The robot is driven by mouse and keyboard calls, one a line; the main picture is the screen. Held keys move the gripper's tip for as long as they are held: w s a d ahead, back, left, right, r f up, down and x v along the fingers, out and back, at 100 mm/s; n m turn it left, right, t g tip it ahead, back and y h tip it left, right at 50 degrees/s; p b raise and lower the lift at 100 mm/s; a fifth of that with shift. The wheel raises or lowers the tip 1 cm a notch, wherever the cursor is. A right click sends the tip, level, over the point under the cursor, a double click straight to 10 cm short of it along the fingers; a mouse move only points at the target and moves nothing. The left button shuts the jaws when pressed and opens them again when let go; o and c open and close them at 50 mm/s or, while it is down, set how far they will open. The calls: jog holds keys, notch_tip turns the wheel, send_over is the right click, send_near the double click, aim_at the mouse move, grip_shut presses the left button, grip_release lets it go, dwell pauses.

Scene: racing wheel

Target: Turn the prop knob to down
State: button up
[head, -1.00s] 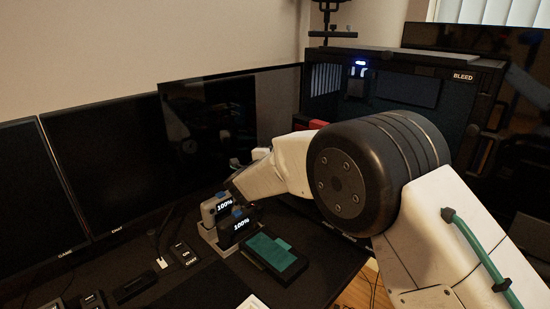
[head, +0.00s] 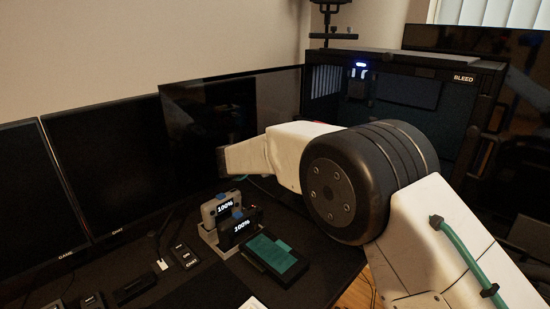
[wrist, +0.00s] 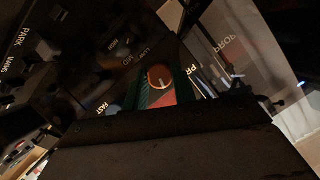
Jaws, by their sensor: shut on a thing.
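In the wrist view a round knob with an orange-red rim (wrist: 159,77) sits on a dark panel, beside lettering that begins "PR", partly covered. A pale line on its face points toward the picture's lower right. My gripper (wrist: 160,88) has green fingers on either side of this knob and is shut on it. The dark gripper body fills the bottom of the wrist view and hides part of the panel. In the head view the end of my arm reaches left in front of a black screen; the fingers and knob cannot be made out there.
Labels "LOW", "MID", "FAST" and "PARK" show on the panel. In the head view two battery blocks reading 100% (head: 241,228) stand in a dock under my arm, beside a teal-topped box (head: 271,254).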

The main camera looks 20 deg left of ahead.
jog(key=shift+n+h, duration=0.5)
jog(key=shift+n, duration=0.2)
jog(key=o, duration=1)
jog(key=v, duration=0.7)
jog(key=shift+s+a+r, duration=0.15)
jog(key=shift+s+r, duration=0.15)
